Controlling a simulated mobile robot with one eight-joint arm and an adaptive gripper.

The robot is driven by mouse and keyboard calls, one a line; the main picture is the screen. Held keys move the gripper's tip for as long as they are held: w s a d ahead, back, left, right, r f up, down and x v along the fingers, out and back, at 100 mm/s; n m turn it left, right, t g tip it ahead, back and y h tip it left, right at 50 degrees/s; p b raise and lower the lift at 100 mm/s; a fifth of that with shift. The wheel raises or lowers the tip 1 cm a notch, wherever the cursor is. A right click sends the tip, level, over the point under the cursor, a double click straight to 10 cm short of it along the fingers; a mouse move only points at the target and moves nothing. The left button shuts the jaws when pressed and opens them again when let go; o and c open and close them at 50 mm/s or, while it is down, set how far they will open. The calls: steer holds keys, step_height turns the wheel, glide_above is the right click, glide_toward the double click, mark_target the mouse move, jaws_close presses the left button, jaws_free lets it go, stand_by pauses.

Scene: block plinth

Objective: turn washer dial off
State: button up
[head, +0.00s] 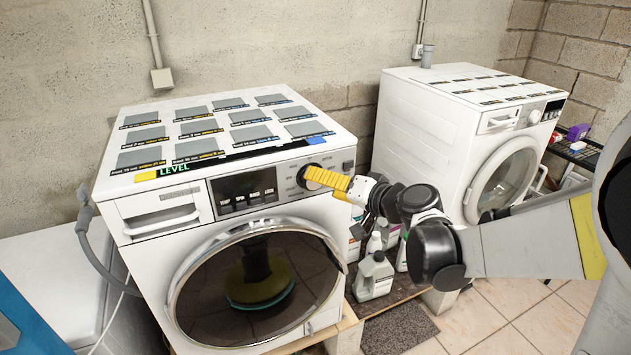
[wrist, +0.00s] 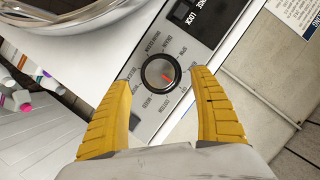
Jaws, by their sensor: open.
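The near white washer (head: 165,215) stands front left with its round glass door shut. In the head view my gripper (head: 308,174) reaches the panel from the right and hides most of the dial.
A second white washer (head: 450,135) stands to the right at the back. A button display (head: 244,190) is left of the dial.

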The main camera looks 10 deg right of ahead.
steer(key=v, duration=0.7)
steer(key=shift+s, duration=0.2)
steer(key=shift+d, duration=0.15)
steer(key=s+d+f+n+g+h+b, duration=0.1)
steer(key=s+f+h, duration=0.3)
steer(key=s, duration=0.6)
steer(key=s+d+f+n+g+h+b, duration=0.1)
steer(key=s+d+f+g+h, duration=0.3)
steer(key=s, duration=0.7)
step_height(320, 180, down, 2)
steer(key=shift+s+f+n+b, duration=0.1)
steer(key=shift+s+n+b, duration=0.2)
steer(key=shift+b, duration=0.3)
